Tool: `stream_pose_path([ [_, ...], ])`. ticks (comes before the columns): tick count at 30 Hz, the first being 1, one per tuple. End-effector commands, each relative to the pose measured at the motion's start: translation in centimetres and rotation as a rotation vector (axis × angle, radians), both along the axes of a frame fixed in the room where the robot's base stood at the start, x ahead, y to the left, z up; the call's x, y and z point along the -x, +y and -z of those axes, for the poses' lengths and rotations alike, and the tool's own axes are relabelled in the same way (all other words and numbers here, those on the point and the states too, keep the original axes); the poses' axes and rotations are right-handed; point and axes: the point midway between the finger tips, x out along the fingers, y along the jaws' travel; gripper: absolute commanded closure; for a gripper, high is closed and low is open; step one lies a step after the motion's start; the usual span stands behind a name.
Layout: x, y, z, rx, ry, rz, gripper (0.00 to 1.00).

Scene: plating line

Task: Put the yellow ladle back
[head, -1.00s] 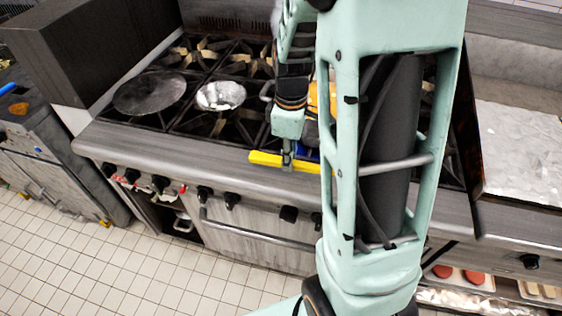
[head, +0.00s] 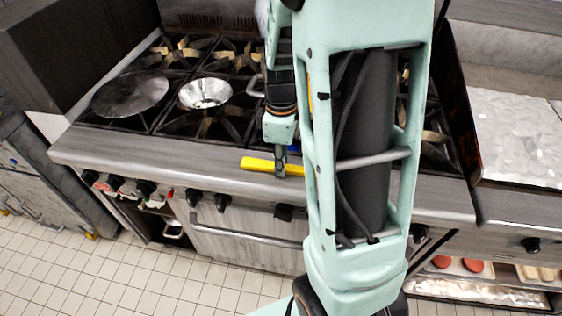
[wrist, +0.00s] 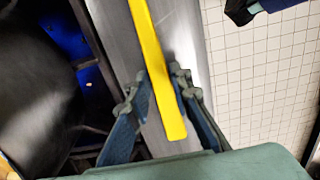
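The yellow ladle's flat handle (head: 262,165) shows in the head view at the stove's front edge. My gripper (head: 281,172) is around it. In the wrist view the handle (wrist: 152,50) runs from the top edge down between the two fingers (wrist: 161,72). They seem to press on both its sides, so the gripper looks shut on it. The handle's near end reaches past the fingertips toward the palm. The ladle's other end is hidden behind my arm in the head view and is outside the wrist view.
The stove (head: 180,158) carries a flat dark pan (head: 130,95) and a shiny metal bowl-shaped pan (head: 205,93). A large dark round thing (wrist: 35,85) and something blue (wrist: 65,35) lie left of the handle in the wrist view. Tiled floor (head: 60,270) is clear in front.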

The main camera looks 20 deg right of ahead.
Motion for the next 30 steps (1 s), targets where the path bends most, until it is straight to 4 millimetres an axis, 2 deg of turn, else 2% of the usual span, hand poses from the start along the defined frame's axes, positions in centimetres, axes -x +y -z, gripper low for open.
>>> stream_pose_path([
  [1,0.0,0.0,0.0,0.0,0.0,0.0,0.73],
  [3,0.0,0.0,-0.1,0.0,0.0,0.0,0.66],
  [11,0.0,0.0,-0.1,0.0,0.0,0.0,0.66],
  [15,-0.1,0.0,-0.8,0.0,-0.002,0.0,0.66],
  [17,-0.2,0.0,-1.7,0.0,-0.005,-0.001,0.66],
  [24,-0.1,0.0,-6.9,0.0,-0.007,0.0,0.66],
  [30,-0.1,0.0,-10.5,0.0,-0.004,0.001,0.66],
])
